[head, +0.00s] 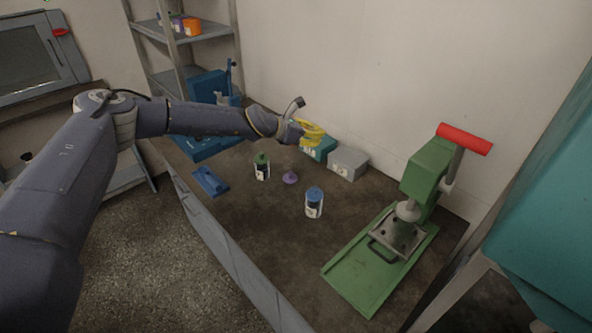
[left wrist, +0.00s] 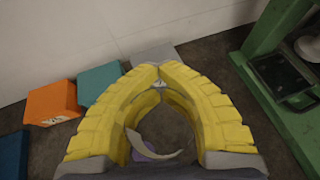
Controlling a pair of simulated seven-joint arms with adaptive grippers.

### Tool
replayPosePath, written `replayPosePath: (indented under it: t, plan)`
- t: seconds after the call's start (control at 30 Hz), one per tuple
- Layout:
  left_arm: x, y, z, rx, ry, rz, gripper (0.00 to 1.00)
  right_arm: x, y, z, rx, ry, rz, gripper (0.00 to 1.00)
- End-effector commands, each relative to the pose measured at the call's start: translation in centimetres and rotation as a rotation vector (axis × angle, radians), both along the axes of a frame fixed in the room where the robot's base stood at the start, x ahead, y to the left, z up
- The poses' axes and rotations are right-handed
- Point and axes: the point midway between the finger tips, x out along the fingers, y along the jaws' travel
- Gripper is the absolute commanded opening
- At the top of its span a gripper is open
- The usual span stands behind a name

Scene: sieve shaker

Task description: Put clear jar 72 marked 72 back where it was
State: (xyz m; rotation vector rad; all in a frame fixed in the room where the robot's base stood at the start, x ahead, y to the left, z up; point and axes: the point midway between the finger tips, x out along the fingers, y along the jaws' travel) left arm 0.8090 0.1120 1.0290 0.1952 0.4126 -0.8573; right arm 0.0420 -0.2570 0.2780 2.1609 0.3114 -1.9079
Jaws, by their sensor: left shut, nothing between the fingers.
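Two clear jars with dark contents and white labels stand upright on the brown bench in the head view. One is a green-lidded jar (head: 262,168), the other a blue-lidded jar (head: 314,204) nearer the front. Their label numbers are too small to read, so I cannot tell which is 72. A small purple piece (head: 290,178) lies between them; something purple (left wrist: 143,151) also shows between my fingers in the left wrist view. My left gripper (head: 316,134), with yellow fingers, is above the back of the bench, its tips together (left wrist: 160,80) and empty. My right gripper is out of view.
A teal box (head: 322,149) and a grey box (head: 348,163) stand along the wall; an orange box (left wrist: 53,103) shows in the wrist view. A green press (head: 425,170) with a red handle stands right. A blue object (head: 209,181) lies left. The front middle is clear.

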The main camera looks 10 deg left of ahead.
Motion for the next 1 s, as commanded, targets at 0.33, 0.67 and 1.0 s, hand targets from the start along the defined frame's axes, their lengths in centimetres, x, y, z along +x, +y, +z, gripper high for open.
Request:
replayPosePath:
  t: [0.33, 0.67, 1.0]
  plan:
    - [-3.0, 4.2, -8.7, -0.001, 0.002, -0.070, 0.00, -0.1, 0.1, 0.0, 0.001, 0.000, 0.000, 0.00]
    - [-4.5, 6.1, -12.0, 0.001, -0.003, -0.103, 0.00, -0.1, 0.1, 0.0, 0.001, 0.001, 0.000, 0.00]
    - [-4.7, 6.3, -14.2, 0.002, -0.002, -0.105, 0.00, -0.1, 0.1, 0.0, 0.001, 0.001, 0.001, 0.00]
